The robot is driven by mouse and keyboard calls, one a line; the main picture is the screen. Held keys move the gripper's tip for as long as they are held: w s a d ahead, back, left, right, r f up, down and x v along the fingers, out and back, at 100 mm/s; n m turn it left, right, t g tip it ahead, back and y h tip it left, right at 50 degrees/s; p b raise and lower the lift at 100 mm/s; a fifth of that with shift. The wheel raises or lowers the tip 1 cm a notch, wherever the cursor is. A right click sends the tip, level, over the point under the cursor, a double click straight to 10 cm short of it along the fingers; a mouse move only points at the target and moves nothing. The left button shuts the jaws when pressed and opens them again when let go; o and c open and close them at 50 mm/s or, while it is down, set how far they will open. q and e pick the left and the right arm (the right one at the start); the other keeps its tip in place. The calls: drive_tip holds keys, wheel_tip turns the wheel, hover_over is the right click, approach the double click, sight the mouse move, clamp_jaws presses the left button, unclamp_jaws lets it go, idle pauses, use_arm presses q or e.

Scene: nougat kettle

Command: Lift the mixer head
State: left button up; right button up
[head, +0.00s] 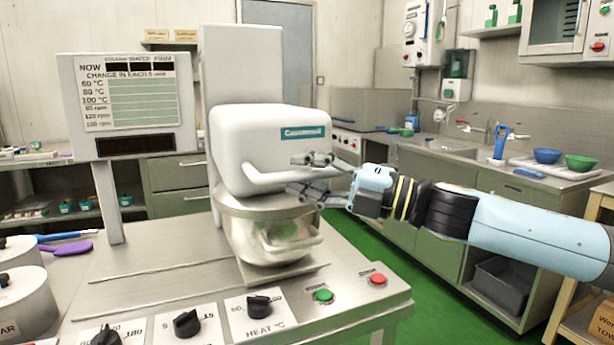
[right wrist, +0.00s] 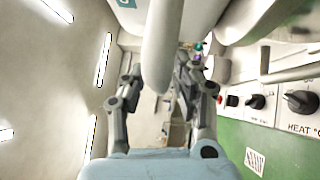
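The white mixer head (head: 255,135) sits lowered over the steel kettle (head: 270,240). Its white handle bar (head: 268,180) runs across the front, and it also shows in the right wrist view (right wrist: 160,45). My right gripper (head: 308,174) is at the right end of the handle, coming from the right. One finger is above the bar and one below it. In the right wrist view the fingers of my right gripper (right wrist: 158,92) stand apart on either side of the bar, with visible gaps. I cannot tell whether the palm touches the bar. My left gripper is not in view.
The steel machine table carries black knobs (head: 259,306), a green button (head: 323,295) and a red button (head: 377,279). A display panel (head: 128,105) stands at left. Lidded pots (head: 20,290) and a purple utensil (head: 70,249) lie at the left edge. Green floor is open at right.

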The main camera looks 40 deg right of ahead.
clamp_jaws()
drive_tip(key=shift+r, duration=0.15)
wheel_tip(320, 180, up, 16)
drive_tip(key=p, duration=1.3)
drive_tip(key=shift+r+p, duration=0.25)
drive_tip(key=shift+p, duration=0.05)
drive_tip(key=shift+f, duration=0.1)
drive_tip(key=shift+o, duration=1.7)
unclamp_jaws()
